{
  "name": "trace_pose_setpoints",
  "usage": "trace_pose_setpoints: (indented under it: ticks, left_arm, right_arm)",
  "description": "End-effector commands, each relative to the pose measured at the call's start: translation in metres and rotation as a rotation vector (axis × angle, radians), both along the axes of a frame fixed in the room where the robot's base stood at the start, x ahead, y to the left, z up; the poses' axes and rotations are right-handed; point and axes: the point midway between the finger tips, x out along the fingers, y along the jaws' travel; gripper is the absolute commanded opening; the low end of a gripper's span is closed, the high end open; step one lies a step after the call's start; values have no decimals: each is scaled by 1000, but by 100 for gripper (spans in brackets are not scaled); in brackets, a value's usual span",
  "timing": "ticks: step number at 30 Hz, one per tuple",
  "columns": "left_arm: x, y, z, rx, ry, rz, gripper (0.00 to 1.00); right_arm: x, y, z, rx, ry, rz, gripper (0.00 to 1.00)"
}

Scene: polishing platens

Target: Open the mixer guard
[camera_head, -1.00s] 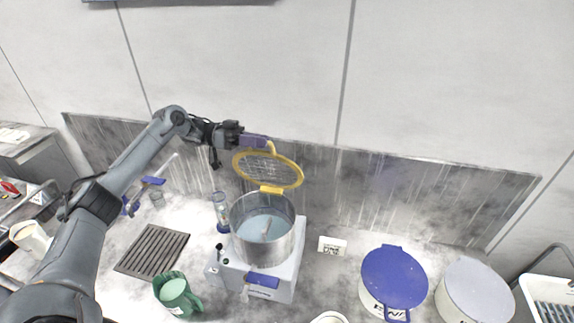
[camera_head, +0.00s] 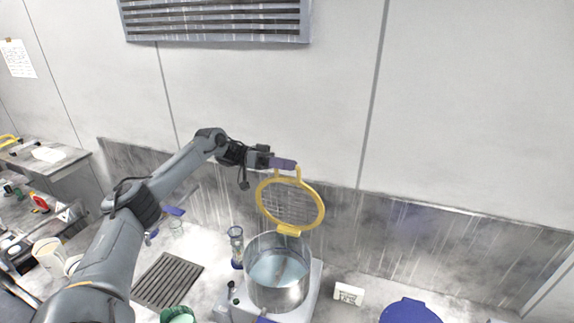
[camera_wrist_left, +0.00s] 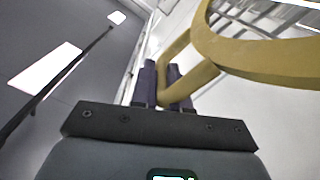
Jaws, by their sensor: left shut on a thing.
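The mixer guard (camera_head: 290,205) is a yellow ring with a mesh inside. It stands steeply raised above the back rim of the steel mixer bowl (camera_head: 277,288), on a yellow hinge piece (camera_head: 289,230). The bowl is open on top, with bluish contents and a paddle inside. My left gripper (camera_head: 292,164) has purple fingers and is shut on the yellow handle loop at the guard's top edge. In the left wrist view the fingers (camera_wrist_left: 163,75) close around the handle, and the yellow ring (camera_wrist_left: 260,58) curves away to the right. My right gripper is out of view.
A small white labelled box (camera_head: 348,293) stands right of the mixer, with a blue lid (camera_head: 410,311) at the lower right. A slatted grey drain (camera_head: 168,280) and a green mug (camera_head: 178,315) are on the left. The wall is close behind the guard.

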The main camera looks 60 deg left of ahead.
Motion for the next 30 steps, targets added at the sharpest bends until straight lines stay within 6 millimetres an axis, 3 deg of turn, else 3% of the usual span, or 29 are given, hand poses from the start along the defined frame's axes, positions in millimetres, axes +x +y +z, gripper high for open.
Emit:
trace_pose_setpoints:
  ticks: [1, 5, 6, 17, 30]
  left_arm:
    - [0, 0, -5, -1, 9, 2, 19]
    - [0, 0, -4, 0, 8, 1, 39]
    - [0, 0, -3, 0, 6, 1, 40]
    - [-3, 4, -3, 1, 4, 2, 40]
    - [-48, 54, -5, 3, 6, 6, 40]
  right_arm:
    - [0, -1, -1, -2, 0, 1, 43]
    - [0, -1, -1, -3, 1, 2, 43]
    - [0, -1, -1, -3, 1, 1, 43]
    - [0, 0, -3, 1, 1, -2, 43]
    - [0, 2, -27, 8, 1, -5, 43]
